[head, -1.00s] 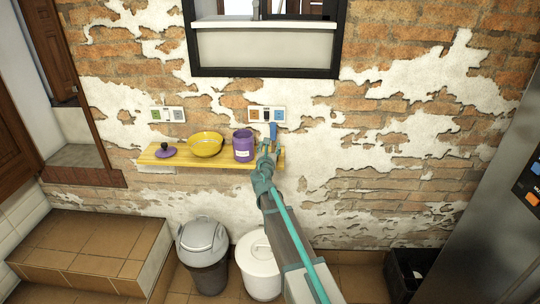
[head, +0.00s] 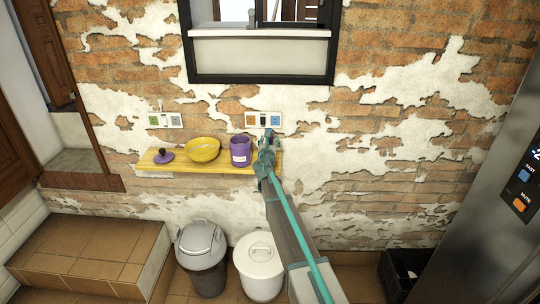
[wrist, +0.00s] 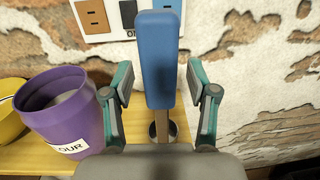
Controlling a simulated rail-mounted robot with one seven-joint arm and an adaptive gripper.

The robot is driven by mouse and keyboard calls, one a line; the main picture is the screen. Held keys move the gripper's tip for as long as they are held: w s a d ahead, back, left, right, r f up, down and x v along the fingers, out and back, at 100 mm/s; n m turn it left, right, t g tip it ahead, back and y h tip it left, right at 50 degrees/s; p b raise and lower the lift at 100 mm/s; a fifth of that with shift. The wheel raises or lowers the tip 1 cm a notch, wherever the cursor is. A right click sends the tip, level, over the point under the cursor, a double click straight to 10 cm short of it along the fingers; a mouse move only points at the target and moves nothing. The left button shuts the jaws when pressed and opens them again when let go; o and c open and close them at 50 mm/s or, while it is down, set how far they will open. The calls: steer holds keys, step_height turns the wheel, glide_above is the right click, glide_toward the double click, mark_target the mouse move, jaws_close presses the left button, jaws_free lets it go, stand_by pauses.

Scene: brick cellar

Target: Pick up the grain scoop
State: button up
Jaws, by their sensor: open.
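The grain scoop has a blue handle (wrist: 160,58) that stands upright in the wrist view, above a thin brown shaft. A round dark-and-metal end shows low down by the shelf, partly hidden by my gripper's body. My gripper (wrist: 158,78) is open, with one finger on each side of the scoop and visible gaps between. In the head view my gripper (head: 266,145) is at the right end of the yellow shelf (head: 215,170) and mostly covers the scoop.
A purple flour canister (wrist: 62,110) stands close left of my gripper. Further left on the shelf are a yellow bowl (head: 203,149) and a purple lid (head: 163,156). Wall sockets (head: 262,119) are just behind. Two bins stand below. The wall to the right is clear.

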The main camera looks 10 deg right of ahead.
steer(key=shift+w, duration=0.1)
jaws_close()
stand_by(0.4)
